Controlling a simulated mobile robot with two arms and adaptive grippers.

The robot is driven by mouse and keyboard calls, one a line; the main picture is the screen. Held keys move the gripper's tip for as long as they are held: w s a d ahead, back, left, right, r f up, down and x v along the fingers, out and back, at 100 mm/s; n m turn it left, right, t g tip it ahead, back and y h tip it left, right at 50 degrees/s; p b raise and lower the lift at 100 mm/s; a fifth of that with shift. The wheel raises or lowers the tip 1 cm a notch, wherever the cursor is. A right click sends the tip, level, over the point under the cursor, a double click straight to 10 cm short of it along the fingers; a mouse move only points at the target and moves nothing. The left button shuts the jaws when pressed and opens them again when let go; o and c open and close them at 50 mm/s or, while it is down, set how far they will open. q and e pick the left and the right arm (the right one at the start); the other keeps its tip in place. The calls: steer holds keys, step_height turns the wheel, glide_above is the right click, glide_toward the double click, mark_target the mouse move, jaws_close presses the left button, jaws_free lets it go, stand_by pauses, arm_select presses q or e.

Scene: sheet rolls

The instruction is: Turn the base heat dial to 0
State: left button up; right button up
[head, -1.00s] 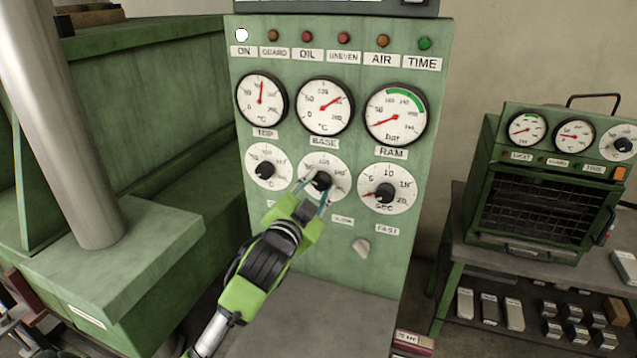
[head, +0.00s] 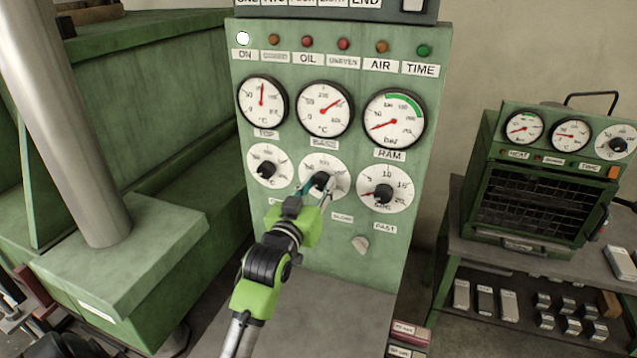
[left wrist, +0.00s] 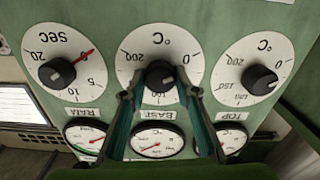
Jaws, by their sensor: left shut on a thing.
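The base heat dial is the middle of three white dials with black knobs on the green panel. Its knob (head: 320,180) shows in the head view under the base gauge (head: 324,108), and its white face (left wrist: 160,52) shows in the left wrist view, upside down. My left gripper (head: 318,188) reaches up from below and is shut on this knob, one finger on each side. In the left wrist view the two fingers (left wrist: 160,95) flank the knob. The fingers and knob hide part of the scale, and I cannot read the setting. My right gripper is not in view.
The top dial (head: 268,166) and the seconds dial (head: 385,190) sit close on either side. A small pale knob (head: 360,244) is below. A green oven (head: 540,185) stands on a bench at the right. A grey post (head: 75,130) rises at the left.

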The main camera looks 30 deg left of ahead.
arm_select(q)
steer(key=shift+n, duration=0.4)
steer(key=o, duration=1.1)
steer(key=v, duration=1.2)
steer(key=shift+f, duration=0.1)
